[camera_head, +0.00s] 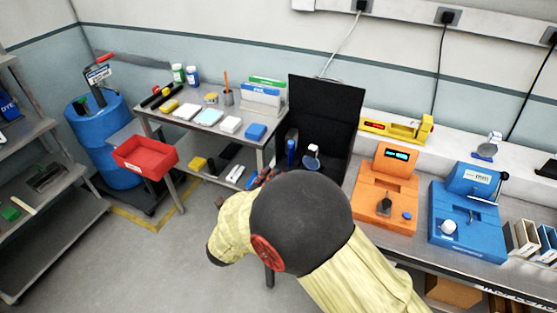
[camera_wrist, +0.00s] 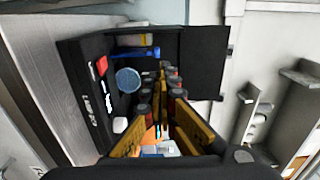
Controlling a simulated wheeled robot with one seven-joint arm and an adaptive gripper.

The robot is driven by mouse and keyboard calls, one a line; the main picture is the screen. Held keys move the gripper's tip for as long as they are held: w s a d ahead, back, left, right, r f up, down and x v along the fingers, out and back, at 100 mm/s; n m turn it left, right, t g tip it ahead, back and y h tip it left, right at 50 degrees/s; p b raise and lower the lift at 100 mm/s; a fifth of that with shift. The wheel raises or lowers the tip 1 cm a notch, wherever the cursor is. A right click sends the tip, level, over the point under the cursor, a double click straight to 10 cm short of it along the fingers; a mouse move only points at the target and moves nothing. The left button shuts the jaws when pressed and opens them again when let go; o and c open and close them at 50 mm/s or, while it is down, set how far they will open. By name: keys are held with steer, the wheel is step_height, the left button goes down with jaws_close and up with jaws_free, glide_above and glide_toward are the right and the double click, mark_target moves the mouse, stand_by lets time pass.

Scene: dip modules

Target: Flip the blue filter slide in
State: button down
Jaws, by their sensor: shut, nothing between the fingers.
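A black case with a raised lid (camera_head: 325,105) stands at the right end of the grey bench. In it are an upright blue item (camera_head: 291,147) and a round blue-grey disc (camera_head: 313,158). I cannot tell which thing is the blue filter slide. The wrist view shows the case's black wall (camera_wrist: 72,75), the disc (camera_wrist: 128,80) and a blue bar (camera_wrist: 138,53). My gripper (camera_wrist: 168,72) is shut and empty, with its yellow fingers pointing toward the case. In the head view my arm hides most of the gripper and the case's lower front.
An orange instrument (camera_head: 378,190) and a blue instrument (camera_head: 465,222) stand on the right bench, with a yellow device (camera_head: 396,127) on the ledge behind. A red bin (camera_head: 145,153) and a blue drum (camera_head: 92,125) are at left. Open floor (camera_head: 165,262) lies at lower left.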

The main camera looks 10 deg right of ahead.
steer(key=b, duration=0.3)
glide_toward(293, 138)
steer(key=shift+s+d+r, duration=0.1)
steer(key=shift+d+r, duration=0.1)
steer(key=shift+r, duration=0.25)
steer(key=shift+s+d+r, duration=0.1)
steer(key=shift+d+r, duration=0.1)
steer(key=shift+r, duration=0.25)
steer(key=shift+w+d+r, duration=0.1)
steer(key=shift+w+d, duration=0.1)
steer(key=shift+w, duration=0.25)
steer(key=b+x, duration=0.2)
steer(key=x, duration=0.4)
steer(key=shift+d+b, duration=0.15)
steer(key=shift+b, duration=0.2)
steer(key=shift+w+d, duration=0.1)
steer(key=shift+w, duration=0.1)
